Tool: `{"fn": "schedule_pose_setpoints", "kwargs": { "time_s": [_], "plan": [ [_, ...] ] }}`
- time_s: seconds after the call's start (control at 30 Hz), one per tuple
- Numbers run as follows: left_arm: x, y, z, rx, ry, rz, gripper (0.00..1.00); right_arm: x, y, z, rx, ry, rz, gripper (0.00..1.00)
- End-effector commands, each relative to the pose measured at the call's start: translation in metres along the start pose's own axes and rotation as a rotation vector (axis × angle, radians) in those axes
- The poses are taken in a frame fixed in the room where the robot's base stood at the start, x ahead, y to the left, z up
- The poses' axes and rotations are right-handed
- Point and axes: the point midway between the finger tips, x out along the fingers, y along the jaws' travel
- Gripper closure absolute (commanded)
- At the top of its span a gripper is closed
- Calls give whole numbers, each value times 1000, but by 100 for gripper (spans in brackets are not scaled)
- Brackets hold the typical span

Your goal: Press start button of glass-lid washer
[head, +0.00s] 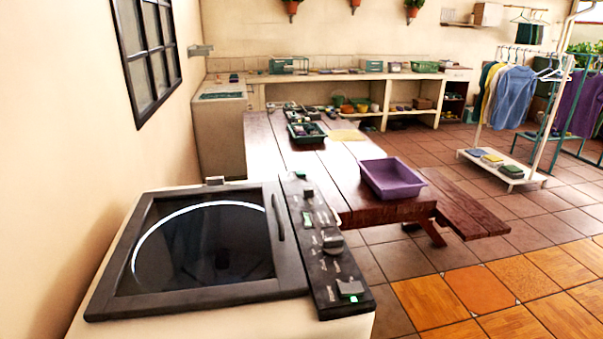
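The glass-lid washer (240,325) stands close in front at the lower left. Its dark-framed glass lid (205,245) is closed. A dark control panel (318,262) runs along the lid's right side. It carries a grey knob (333,241), small green-marked controls near its far end, and a light grey and green button (350,288) at its near end. The panel labels are too small to read, so I cannot tell for certain which control is the start button. Neither of my grippers is in view.
A wooden table (345,180) stands behind the washer with a purple bin (391,179) and a dark green tray (306,133). A wall with a barred window (150,55) is at the left. A clothes rack (515,125) stands at the right. Tiled floor (500,290) is clear at the lower right.

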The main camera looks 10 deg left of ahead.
Motion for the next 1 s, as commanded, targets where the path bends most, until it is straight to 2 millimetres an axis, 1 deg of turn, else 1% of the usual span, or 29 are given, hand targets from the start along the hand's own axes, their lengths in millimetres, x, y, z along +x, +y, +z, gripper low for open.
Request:
{"fn": "schedule_pose_setpoints", "kwargs": {
  "time_s": [0.03,0.07,0.4,0.5,1.0],
  "plan": [
    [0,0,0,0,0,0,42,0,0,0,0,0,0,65],
    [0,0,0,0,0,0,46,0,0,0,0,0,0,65],
    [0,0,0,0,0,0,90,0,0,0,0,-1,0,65],
    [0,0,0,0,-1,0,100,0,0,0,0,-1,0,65],
    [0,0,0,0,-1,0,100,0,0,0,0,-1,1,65]
  ]
}}
